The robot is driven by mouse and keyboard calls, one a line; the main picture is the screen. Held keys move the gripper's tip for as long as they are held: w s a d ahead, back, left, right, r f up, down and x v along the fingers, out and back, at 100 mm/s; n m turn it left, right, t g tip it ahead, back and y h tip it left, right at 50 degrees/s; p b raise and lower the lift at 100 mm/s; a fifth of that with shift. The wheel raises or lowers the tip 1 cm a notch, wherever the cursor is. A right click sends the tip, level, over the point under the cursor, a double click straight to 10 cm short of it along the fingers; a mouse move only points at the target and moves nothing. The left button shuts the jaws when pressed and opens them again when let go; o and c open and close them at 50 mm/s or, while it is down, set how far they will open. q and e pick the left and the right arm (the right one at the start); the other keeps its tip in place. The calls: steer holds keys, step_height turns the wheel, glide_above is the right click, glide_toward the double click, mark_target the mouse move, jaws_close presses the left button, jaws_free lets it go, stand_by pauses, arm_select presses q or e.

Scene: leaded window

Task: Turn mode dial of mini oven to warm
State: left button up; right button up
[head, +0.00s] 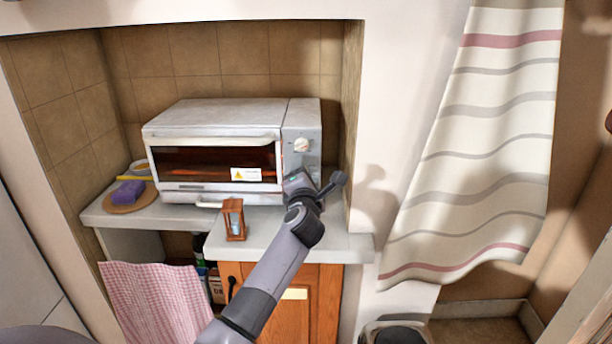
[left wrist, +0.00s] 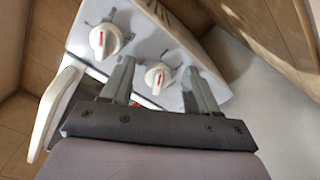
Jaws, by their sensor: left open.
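The mini oven (head: 215,125) is a white box in the tiled alcove, with its control panel on the right. A white dial (head: 302,145) shows on the upper panel. My left gripper (head: 300,182) is in front of the lower panel and hides what is there. In the left wrist view, the panel carries two white dials with red marks. One dial (left wrist: 158,75) lies between the open fingers of my left gripper (left wrist: 158,88), with gaps on both sides. The other dial (left wrist: 105,40) is outside the fingers, up and left. I cannot read which dial is the mode dial.
The oven door is shut, with its handle (head: 212,138) along the top. A small wooden lantern (head: 234,220) stands on the counter (head: 345,245) left of my forearm. A purple sponge (head: 128,192) rests on a round board at the left. A striped curtain (head: 480,150) hangs right.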

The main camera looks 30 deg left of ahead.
arm_select(q)
steer(key=v, duration=0.7)
steer(key=shift+s, duration=0.1)
stand_by(0.5)
